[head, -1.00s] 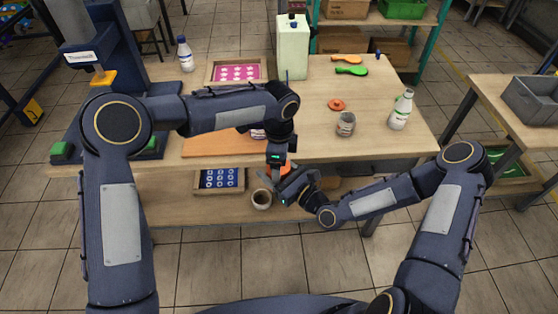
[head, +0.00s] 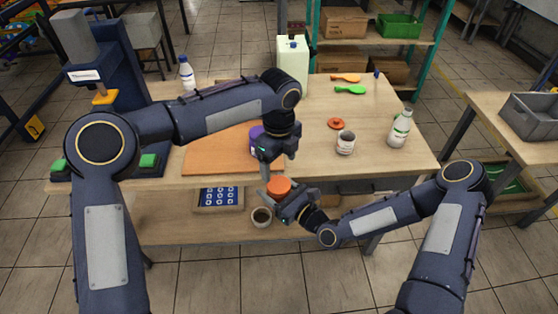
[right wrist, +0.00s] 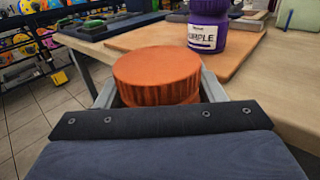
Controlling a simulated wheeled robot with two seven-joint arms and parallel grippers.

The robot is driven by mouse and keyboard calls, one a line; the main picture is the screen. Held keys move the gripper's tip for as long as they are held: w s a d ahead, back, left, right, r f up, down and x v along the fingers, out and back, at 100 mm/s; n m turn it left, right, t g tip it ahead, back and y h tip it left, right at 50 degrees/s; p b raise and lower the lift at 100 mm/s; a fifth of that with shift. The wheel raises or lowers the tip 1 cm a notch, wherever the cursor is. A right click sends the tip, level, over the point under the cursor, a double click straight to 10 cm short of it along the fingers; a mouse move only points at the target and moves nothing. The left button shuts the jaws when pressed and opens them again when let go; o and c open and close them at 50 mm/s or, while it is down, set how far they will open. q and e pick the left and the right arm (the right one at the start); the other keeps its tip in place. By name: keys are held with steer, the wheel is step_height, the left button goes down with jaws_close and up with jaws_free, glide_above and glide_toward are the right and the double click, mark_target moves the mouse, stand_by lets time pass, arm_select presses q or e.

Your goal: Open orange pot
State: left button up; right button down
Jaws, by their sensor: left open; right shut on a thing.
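The orange pot (head: 279,187) is in my right gripper (head: 282,195), in front of the table edge. In the right wrist view its ridged orange lid (right wrist: 157,72) is on top, level, with the two fingers (right wrist: 157,98) closed on either side. The pot's body is mostly hidden below the lid. My left gripper (head: 278,158) hangs pointing down, above and slightly behind the orange pot. It is open, empty and apart from the lid.
A purple pot (head: 256,140) stands on a brown board (head: 215,158) just behind; it also shows in the right wrist view (right wrist: 208,28). An open pot (head: 346,144), an orange-red lid (head: 336,124) and a white bottle (head: 400,129) stand at right. Another open pot (head: 262,216) is on the lower shelf.

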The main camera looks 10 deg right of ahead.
mark_target(279, 184)
arm_select(q)
step_height(279, 184, down, 8)
steer(key=shift+r, duration=0.25)
steer(key=shift+c, duration=0.5)
steer(key=c, duration=0.9)
steer(key=n, duration=0.6)
steer(key=shift+r, duration=0.2)
steer(key=shift+r, duration=0.9)
steer(key=shift+r, duration=0.1)
